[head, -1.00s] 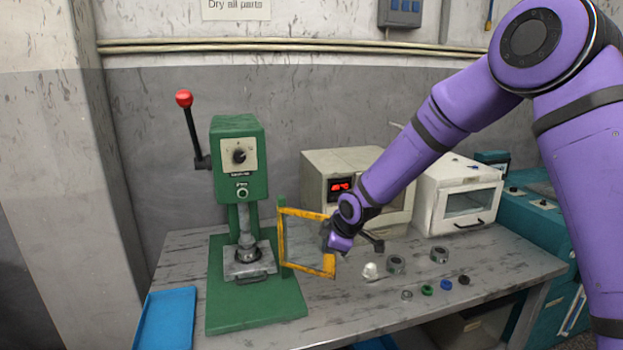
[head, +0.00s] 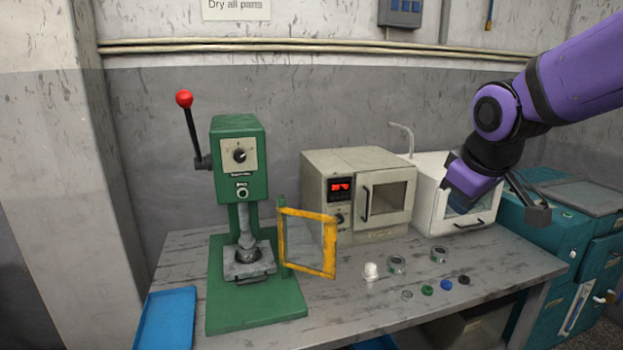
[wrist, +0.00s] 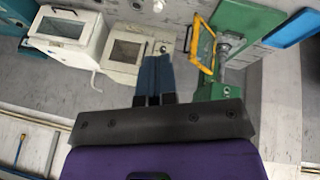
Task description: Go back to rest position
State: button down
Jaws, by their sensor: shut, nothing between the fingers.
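My gripper (head: 532,203) is at the right of the head view, raised in front of the white box-shaped machine (head: 436,212) and clear of the table. In the wrist view the two dark fingers of my gripper (wrist: 155,62) lie side by side, shut, with nothing between them. My purple arm comes in from the right edge of the head view.
A green press (head: 238,150) with a red-knobbed lever and an open yellow-framed guard (head: 330,262) stands on the grey table (head: 350,312). A beige oven (head: 345,165) stands behind several small parts. A blue tray (head: 166,318) is at left, a teal cabinet (head: 560,290) at right.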

jog(key=s+d+r+m, duration=0.1)
jog(key=s+d+m, duration=0.1)
jog(key=s, duration=0.7)
jog(key=s+d+m, duration=0.3)
jog(key=s+m, duration=0.1)
jog(key=s, duration=0.4)
jog(key=shift+s+d+r, duration=0.25)
jog(key=shift+s+r, duration=0.15)
